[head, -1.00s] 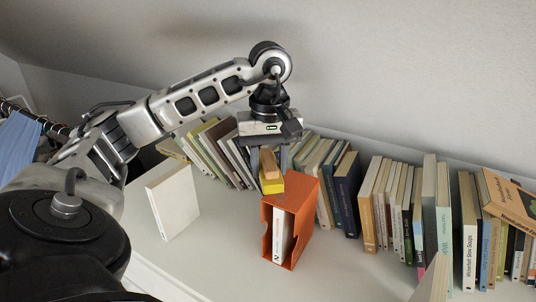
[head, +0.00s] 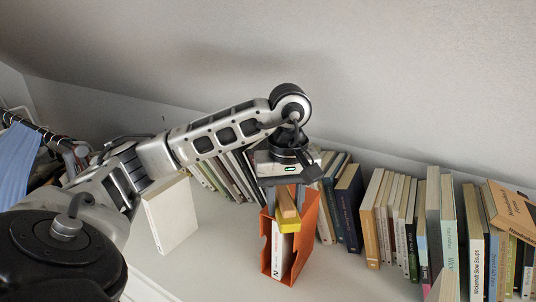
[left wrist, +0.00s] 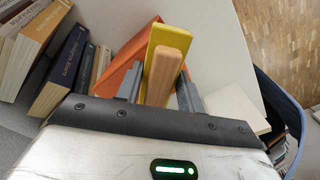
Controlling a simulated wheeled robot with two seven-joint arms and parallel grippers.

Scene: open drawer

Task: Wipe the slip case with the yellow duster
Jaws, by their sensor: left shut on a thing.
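The orange slip case (head: 306,235) stands upright on the white shelf top, with a white book (head: 281,252) inside it. The yellow duster (head: 289,226) has a wooden handle (head: 287,204). My left gripper (head: 287,194) is shut on the duster by this handle and holds it over the top of the slip case. In the left wrist view the duster (left wrist: 155,35) lies across the orange case (left wrist: 121,66), between the two grey fingers (left wrist: 163,92). Whether the yellow pad touches the case is hard to tell. My right gripper is not in view.
A row of books (head: 400,215) stands along the wall behind and to the right. A white book (head: 172,215) stands alone at the left. More books (head: 225,175) lean behind my arm. The shelf top (head: 215,260) is clear left of the case.

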